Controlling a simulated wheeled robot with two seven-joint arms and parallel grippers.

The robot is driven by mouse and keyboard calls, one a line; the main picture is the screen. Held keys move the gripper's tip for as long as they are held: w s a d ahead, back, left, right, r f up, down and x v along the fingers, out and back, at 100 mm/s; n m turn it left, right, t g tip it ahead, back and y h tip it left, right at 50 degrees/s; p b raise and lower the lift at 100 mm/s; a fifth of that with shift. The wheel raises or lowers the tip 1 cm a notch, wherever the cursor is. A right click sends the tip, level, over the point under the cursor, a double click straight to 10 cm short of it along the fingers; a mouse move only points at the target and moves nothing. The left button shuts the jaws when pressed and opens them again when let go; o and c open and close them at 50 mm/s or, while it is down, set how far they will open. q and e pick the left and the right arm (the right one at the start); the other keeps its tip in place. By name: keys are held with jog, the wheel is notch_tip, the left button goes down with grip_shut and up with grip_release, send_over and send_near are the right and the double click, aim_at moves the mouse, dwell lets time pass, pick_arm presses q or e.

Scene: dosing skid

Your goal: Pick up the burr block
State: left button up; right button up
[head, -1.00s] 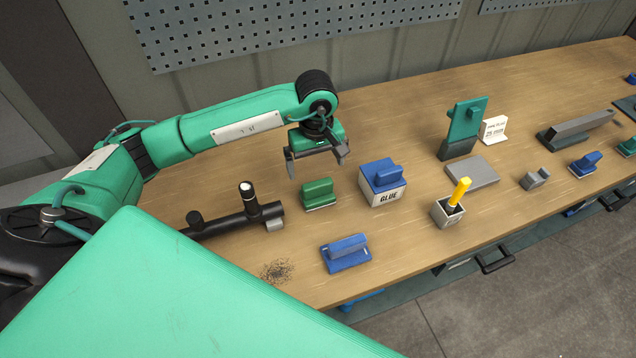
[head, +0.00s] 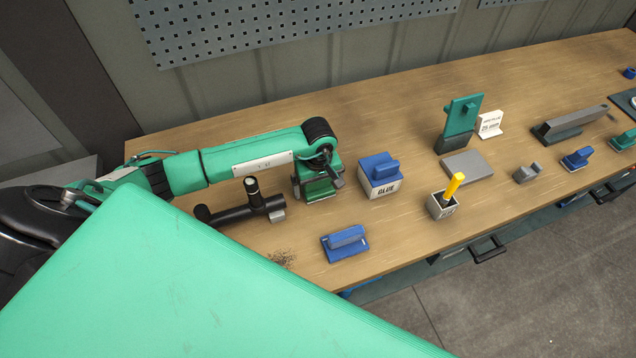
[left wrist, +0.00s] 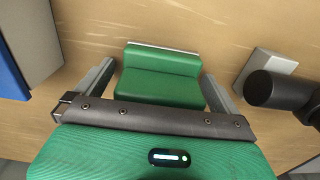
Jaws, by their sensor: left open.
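A green block (left wrist: 158,75) with a raised grip along it and a pale edge stands on the bench. No label shows on it; I take it for the burr block. In the left wrist view it lies between the two fingers of my open left gripper (left wrist: 155,85), with bench showing beside it. In the head view the left gripper (head: 320,183) is right over the green block (head: 320,188) and hides much of it. I cannot tell whether the fingers touch it. My right gripper is not in view.
A blue-topped GLUE box (head: 381,176) stands close to the right. A black pipe piece (head: 238,212) lies close to the left. A blue block (head: 345,243) sits nearer the bench's front edge. A grey holder (head: 441,207) with a yellow handle stands farther right.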

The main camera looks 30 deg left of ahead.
pick_arm(q)
jog(key=shift+c, duration=0.2)
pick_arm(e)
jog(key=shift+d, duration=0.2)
pick_arm(q)
jog(key=c, duration=1.1)
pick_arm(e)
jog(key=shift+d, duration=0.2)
pick_arm(q)
notch_tip(320, 180, up, 20)
jog(key=b, duration=0.5)
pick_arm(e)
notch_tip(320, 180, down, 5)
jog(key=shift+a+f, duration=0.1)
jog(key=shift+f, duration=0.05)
